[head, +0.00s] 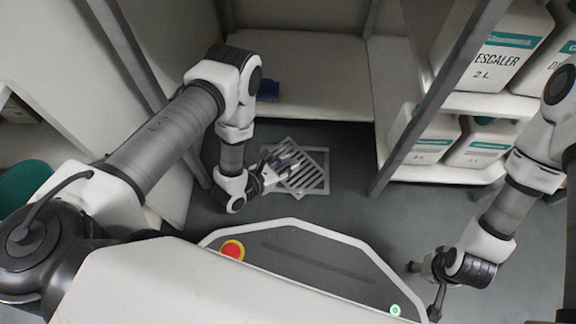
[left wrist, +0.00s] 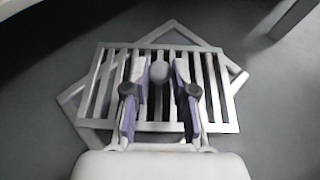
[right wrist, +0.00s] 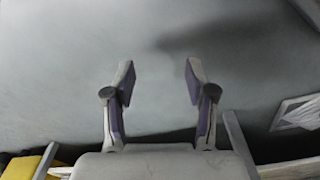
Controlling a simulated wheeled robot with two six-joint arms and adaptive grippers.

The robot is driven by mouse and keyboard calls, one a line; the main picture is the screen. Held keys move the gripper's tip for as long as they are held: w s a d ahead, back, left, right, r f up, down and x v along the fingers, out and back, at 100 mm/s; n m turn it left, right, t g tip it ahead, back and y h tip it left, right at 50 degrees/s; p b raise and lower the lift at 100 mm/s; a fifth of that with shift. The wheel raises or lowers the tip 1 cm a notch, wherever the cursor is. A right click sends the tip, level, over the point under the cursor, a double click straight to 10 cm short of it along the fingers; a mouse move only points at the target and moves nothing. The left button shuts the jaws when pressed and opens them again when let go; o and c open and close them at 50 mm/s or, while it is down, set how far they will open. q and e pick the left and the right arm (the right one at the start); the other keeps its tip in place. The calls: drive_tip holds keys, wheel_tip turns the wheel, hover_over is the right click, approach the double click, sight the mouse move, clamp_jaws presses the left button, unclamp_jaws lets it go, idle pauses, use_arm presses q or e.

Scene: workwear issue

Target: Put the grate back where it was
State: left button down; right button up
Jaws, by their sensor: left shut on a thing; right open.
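The grate (head: 313,181) is a light metal panel with several parallel bars and a round grey knob (left wrist: 158,71) at its middle. My left gripper (head: 283,164) is shut on this knob, one finger on each side in the left wrist view (left wrist: 160,85). A pale square frame (left wrist: 238,73) lies on the floor under the grate, turned at an angle to it, so its corners stick out beyond the grate's edges. Whether the grate touches the frame cannot be told. My right gripper (head: 435,303) is open and empty over bare floor; its fingers show in the right wrist view (right wrist: 158,82).
A grey shelf post (head: 390,165) rises to the right of the grate. White descaler jugs (head: 503,52) fill the right shelves.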

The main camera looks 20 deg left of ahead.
use_arm(q)
drive_tip(key=shift+f, duration=0.15)
drive_tip(key=c, duration=0.9)
unclamp_jaws()
drive_tip(key=shift+c, duration=0.2)
drive_tip(key=shift+r, duration=0.3)
use_arm(e)
drive_tip(key=shift+r, duration=0.15)
use_arm(q)
drive_tip(key=p+v, duration=0.4)
drive_tip(key=v, duration=0.3)
drive_tip(key=shift+r+p, duration=0.15)
drive_tip(key=shift+p, duration=0.25)
drive_tip(key=shift+s+a, duration=0.1)
drive_tip(key=shift+s, duration=0.1)
use_arm(e)
drive_tip(key=shift+g, duration=0.3)
drive_tip(key=r, duration=0.1)
drive_tip(key=s+r, duration=0.1)
drive_tip(key=r, duration=0.3)
drive_tip(key=shift+s, duration=0.35)
